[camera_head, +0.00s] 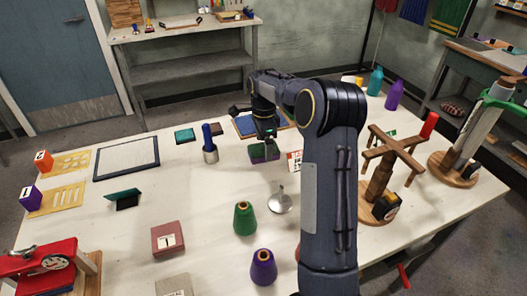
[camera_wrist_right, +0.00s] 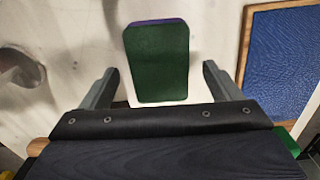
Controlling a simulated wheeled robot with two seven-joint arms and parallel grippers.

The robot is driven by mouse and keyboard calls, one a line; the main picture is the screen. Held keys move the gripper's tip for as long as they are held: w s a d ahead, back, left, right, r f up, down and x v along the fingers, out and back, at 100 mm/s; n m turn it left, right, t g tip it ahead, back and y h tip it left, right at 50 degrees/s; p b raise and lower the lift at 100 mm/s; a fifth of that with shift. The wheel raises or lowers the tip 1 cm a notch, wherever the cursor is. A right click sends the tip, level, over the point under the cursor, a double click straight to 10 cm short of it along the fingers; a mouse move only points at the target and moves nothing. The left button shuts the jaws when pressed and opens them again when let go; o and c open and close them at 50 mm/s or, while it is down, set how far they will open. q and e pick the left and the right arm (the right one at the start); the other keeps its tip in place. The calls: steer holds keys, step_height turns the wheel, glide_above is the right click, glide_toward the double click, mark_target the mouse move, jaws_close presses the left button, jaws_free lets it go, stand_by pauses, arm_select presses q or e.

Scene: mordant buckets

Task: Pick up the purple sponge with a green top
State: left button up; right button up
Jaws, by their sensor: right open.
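The purple sponge with a green top (camera_head: 264,153) lies on the white table, just below my right gripper (camera_head: 268,138) in the head view. In the right wrist view the sponge (camera_wrist_right: 157,62) shows its green top face, with a thin purple edge at the far end. My right gripper (camera_wrist_right: 161,70) is open, with one finger on each side of the sponge and a visible gap on both sides. The head view shows the gripper above the sponge, partly hiding it. My left gripper is not in view.
A wood-framed blue panel (camera_head: 247,124) lies behind the sponge. A metal cup with a blue handle (camera_head: 210,152) stands to its left. A silver round object (camera_head: 280,203), a green cone (camera_head: 244,218) and a purple cone (camera_head: 263,267) are nearer. My right arm hides part of the table.

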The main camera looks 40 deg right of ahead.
step_height(320, 180, down, 2)
steer(key=shift+f, duration=0.1)
steer(key=c, duration=1.1)
steer(key=shift+o, duration=0.2)
